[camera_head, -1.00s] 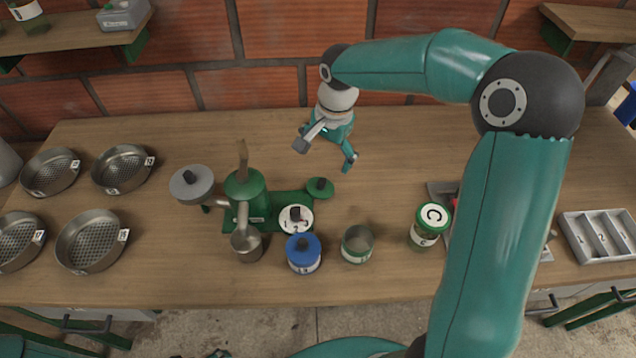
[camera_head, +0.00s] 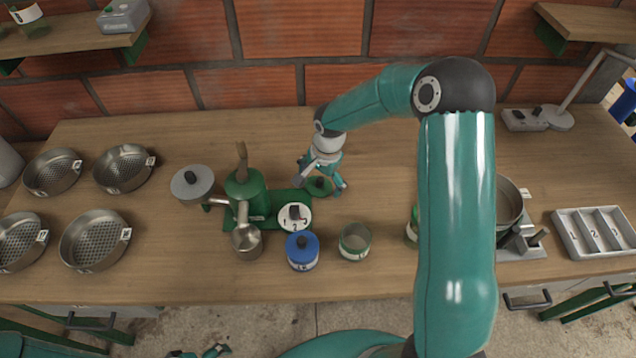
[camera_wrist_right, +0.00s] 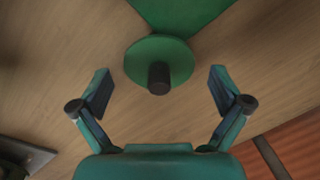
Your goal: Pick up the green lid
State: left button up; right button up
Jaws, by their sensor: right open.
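The green lid (camera_head: 318,187) is a small round disc with a black knob, at the right end of the green pulper base on the table. My right gripper (camera_head: 321,174) is above and just behind it, pointing down. In the right wrist view the lid (camera_wrist_right: 157,58) and its black knob lie between the two fingertips (camera_wrist_right: 160,88), which are spread wide apart and touch nothing. The lid's edge meets or overlaps a green surface; I cannot tell which.
The green pulper (camera_head: 246,192) stands left of the lid. Metal sieves (camera_head: 95,240) are at left, a grey tray (camera_head: 594,232) at right. The table behind the lid is clear.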

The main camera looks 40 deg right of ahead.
jog(key=c, duration=0.9)
jog(key=shift+c, duration=0.2)
jog(key=shift+r, duration=0.1)
